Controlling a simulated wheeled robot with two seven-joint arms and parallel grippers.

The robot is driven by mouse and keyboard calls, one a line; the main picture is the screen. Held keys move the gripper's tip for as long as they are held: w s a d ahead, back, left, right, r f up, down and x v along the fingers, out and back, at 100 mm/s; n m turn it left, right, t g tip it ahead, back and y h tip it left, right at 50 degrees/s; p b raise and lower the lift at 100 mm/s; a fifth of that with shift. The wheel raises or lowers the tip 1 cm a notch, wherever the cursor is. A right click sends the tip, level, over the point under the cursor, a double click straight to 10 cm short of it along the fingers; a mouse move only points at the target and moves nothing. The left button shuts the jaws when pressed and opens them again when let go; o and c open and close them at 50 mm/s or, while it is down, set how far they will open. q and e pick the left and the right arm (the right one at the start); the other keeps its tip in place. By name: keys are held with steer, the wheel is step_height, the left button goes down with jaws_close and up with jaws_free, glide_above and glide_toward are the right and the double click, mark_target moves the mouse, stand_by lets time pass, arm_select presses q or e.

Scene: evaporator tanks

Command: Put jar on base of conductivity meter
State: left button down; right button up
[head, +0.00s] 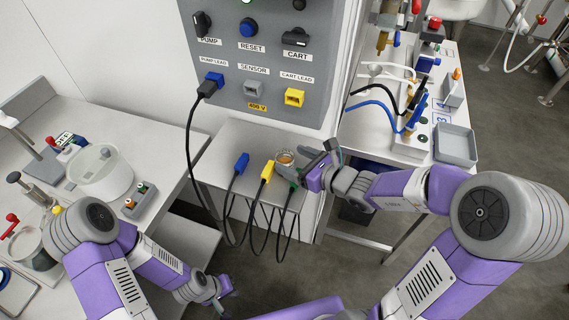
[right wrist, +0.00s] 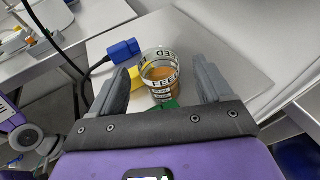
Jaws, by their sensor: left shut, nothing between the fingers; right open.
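The jar (head: 285,158) is a small clear cup with a black-and-white FEED label and orange-brown contents. It stands on a small metal side table (head: 228,148) below the panel. In the right wrist view, the jar (right wrist: 161,73) sits between the fingers of my open right gripper (right wrist: 162,82), with gaps on both sides. In the head view, my right gripper (head: 313,168) is just right of the jar. My left gripper (head: 218,292) is shut and empty, low over the floor. A grey slab with a small display (head: 64,139) on the left bench may be the conductivity meter; I cannot be sure.
Blue (head: 241,163), yellow (head: 267,171) and green plugs with black cables lie close to the jar. A white pot (head: 101,171) stands on the left bench. A grey tray (head: 455,145) is on the right bench. The control panel (head: 262,60) rises behind the side table.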

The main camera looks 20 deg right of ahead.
mark_target(292, 160)
steer(key=b+x, duration=0.1)
steer(key=x, duration=0.2)
steer(key=shift+w+a+f, duration=0.1)
steer(key=shift+w+a, duration=0.1)
steer(key=shift+a, duration=0.1)
arm_select(q)
steer(key=shift+f, duration=0.65)
